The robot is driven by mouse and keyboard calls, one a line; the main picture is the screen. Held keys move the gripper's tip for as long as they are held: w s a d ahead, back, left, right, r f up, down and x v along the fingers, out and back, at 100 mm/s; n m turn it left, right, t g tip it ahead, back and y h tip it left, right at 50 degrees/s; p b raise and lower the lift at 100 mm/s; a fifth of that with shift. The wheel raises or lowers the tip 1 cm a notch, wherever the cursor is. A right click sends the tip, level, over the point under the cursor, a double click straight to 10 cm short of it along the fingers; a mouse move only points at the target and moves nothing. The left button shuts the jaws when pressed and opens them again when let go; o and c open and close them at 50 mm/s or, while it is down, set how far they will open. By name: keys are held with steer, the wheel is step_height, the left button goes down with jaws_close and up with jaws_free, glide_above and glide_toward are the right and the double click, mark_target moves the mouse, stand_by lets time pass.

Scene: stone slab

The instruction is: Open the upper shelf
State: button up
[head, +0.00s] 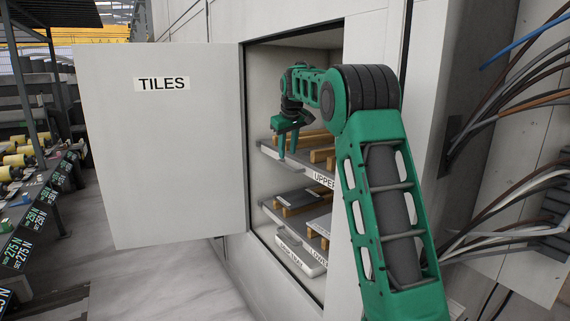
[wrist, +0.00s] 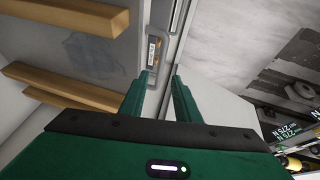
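The upper shelf (head: 268,149) is a grey slide-in shelf with a label reading "UPPER" on its front edge, inside a wall cabinet. It carries wooden slats (head: 318,155), which also show in the wrist view (wrist: 70,20). A grey handle (wrist: 163,45) is on its front edge. My gripper (head: 283,160) is at the left part of this front edge, pointing down. In the wrist view its two green fingers (wrist: 161,80) are apart, with the handle's line between them. I cannot tell whether they touch it. The arm hides the right part of the shelf.
The cabinet door (head: 165,150), marked "TILES", stands open to the left. The lower shelf (head: 318,252) and a white case (head: 300,256) are below. Cables (head: 520,215) hang at the right. Racks with goods (head: 35,200) stand at the far left.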

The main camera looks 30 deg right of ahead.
mark_target(287, 166)
steer(key=x, duration=0.5)
steer(key=shift+w+f, duration=0.2)
steer(key=shift+f, duration=0.15)
jaws_close()
